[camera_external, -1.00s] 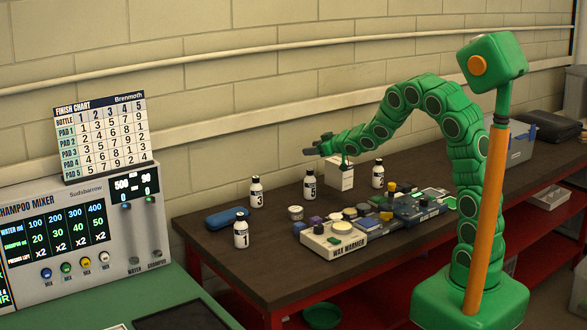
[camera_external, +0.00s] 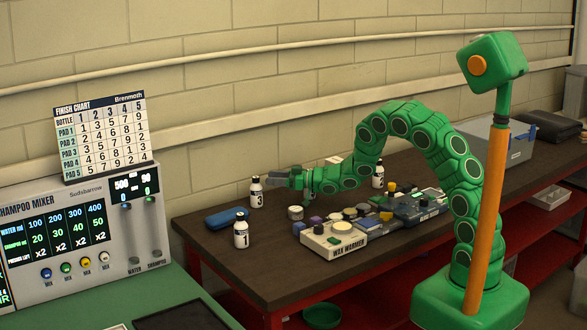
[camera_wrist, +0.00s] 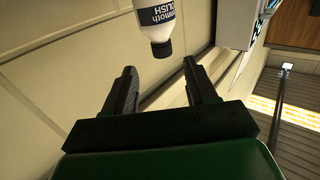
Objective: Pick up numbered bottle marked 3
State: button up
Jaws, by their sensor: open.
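The bottle marked 3 (camera_external: 257,192) stands upright on the dark bench, white with a black cap and black band. My gripper (camera_external: 274,180) is just to its right at about cap height, jaws toward it. Whether they touch cannot be told in the external view. In the wrist view my gripper (camera_wrist: 160,68) is open and empty. A white bottle with a dark label (camera_wrist: 155,22) shows beyond the fingertips, apart from them and roughly in line with the gap. Its number does not show there, but its place fits bottle 3.
A bottle marked 1 (camera_external: 241,231) and a blue case (camera_external: 226,217) lie nearer the bench's left end. A small tub (camera_external: 296,212) and the wax warmer (camera_external: 333,241) are to the right. Another bottle (camera_external: 378,177) stands behind my arm. The wall is close behind.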

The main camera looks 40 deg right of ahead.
aim_at(256, 177)
jog(key=shift+x, duration=3.5)
jog(key=shift+s+a, duration=0.1)
jog(key=shift+c, duration=0.3)
grip_shut()
